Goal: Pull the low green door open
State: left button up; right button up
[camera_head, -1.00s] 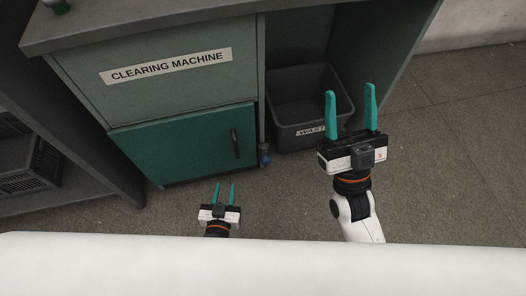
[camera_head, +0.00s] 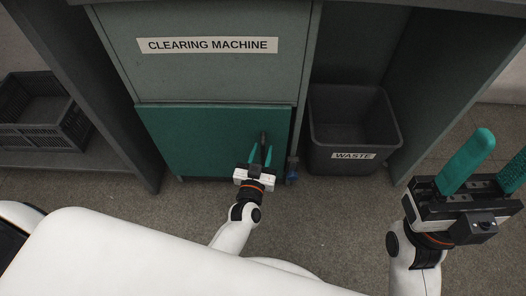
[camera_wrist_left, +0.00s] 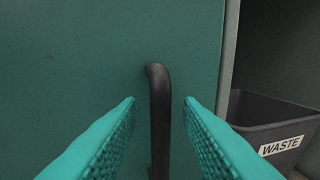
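The low green door (camera_head: 195,140) is shut, below the panel labelled "CLEARING MACHINE". Its dark vertical handle (camera_wrist_left: 158,110) is near the door's right side and also shows in the head view (camera_head: 264,138). My left gripper (camera_head: 260,156) is open at the handle. In the left wrist view its teal fingers (camera_wrist_left: 158,104) stand on either side of the handle, with a gap on both sides. The handle's lower part runs down between the fingers. My right gripper (camera_head: 488,160) is open and empty at the right, away from the door.
A dark waste bin (camera_head: 352,158) stands in the bay right of the door. A dark crate (camera_head: 40,112) sits on a shelf at the left. Open floor lies before the cabinet.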

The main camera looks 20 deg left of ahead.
pick_arm(q)
jog(key=shift+w, duration=0.7)
grip_shut()
